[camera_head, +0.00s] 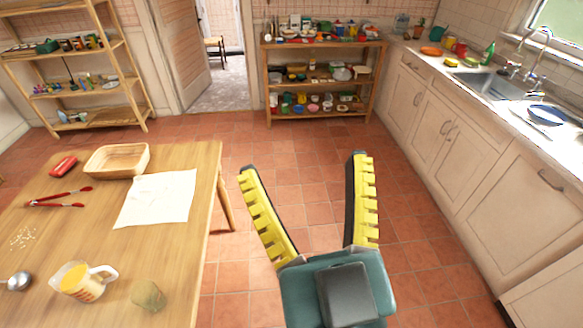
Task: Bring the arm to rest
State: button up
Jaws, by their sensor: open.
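My gripper (304,170) shows in the lower middle of the head view. Its two yellow and black fingers are spread wide apart and nothing is between them. It points away from me over the tiled floor (275,150), to the right of the wooden table (160,265). It appears apart from the table and from the counter.
On the table are a wooden tray (90,162), white paper (158,198), red tongs (58,204), a measuring jug (82,281) and a glass (148,295). A counter with a sink (490,84) runs along the right. Shelves (318,98) stand at the back. The floor between is clear.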

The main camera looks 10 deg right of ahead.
notch_tip(320, 180, up, 33)
jog(key=p, duration=3.3)
jog(key=shift+r, duration=0.1)
